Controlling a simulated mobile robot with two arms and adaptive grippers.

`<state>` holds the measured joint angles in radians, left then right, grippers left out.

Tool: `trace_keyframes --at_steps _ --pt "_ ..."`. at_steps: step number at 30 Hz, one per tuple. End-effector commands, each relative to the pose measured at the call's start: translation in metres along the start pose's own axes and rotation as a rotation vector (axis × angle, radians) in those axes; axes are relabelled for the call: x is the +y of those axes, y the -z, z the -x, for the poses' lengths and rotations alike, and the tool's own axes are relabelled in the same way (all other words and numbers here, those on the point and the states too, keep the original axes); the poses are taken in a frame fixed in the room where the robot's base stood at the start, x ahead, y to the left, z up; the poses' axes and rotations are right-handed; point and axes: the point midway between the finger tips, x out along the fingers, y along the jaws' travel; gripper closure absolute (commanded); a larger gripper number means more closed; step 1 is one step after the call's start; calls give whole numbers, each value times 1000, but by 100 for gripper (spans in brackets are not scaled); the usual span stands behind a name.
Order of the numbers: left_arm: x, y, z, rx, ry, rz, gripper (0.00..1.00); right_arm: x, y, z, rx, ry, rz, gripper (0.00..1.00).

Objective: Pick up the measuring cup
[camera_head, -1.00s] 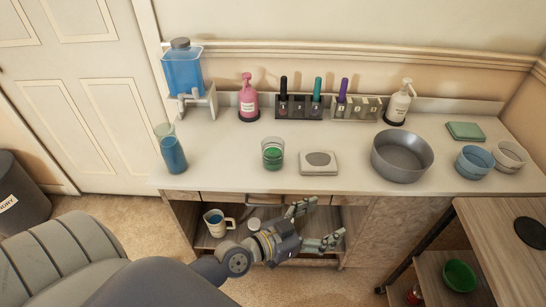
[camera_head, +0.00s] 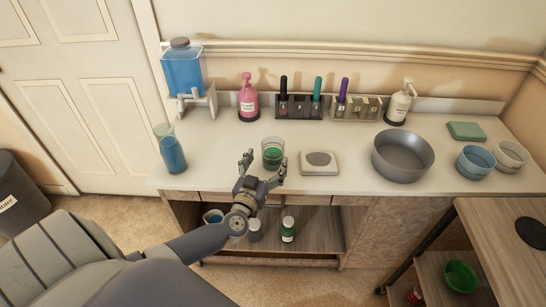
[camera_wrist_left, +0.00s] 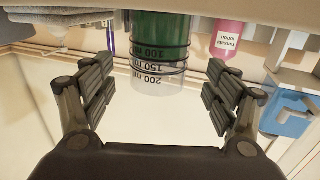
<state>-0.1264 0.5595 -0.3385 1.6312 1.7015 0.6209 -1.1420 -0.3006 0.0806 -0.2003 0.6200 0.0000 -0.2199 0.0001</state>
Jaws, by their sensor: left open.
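A clear measuring cup (camera_head: 272,153) with green liquid stands upright near the counter's front edge. In the left wrist view the measuring cup (camera_wrist_left: 160,52) appears upside down, with black volume marks and dark rings. My left gripper (camera_head: 264,164) is open and empty at the counter's front edge, just in front of the cup. In the left wrist view the fingers of the left gripper (camera_wrist_left: 161,80) spread to either side of the cup's line, with the cup beyond them; I see no contact. My right gripper is not in view.
A flat scale (camera_head: 319,162) lies right of the cup, and a tall blue-filled container (camera_head: 170,150) stands to the left. A pink bottle (camera_head: 248,100) and marker racks stand behind. A large grey bowl (camera_head: 402,156) is farther right. Small bottles (camera_head: 288,230) stand on the shelf below.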

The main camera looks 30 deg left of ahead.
Motion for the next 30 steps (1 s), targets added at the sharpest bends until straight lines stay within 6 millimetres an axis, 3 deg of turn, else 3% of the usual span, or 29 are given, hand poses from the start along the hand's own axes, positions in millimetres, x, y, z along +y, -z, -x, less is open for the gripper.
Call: trace_keyframes --at_steps 5,15,24,30 --pt "0 1 -12 1 0 1 20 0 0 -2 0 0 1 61" --pt "1 2 -53 0 0 0 20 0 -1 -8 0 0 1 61" --pt "2 3 -57 -2 -1 1 20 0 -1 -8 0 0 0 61" --pt "2 3 -57 -1 -1 1 65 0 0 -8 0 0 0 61"
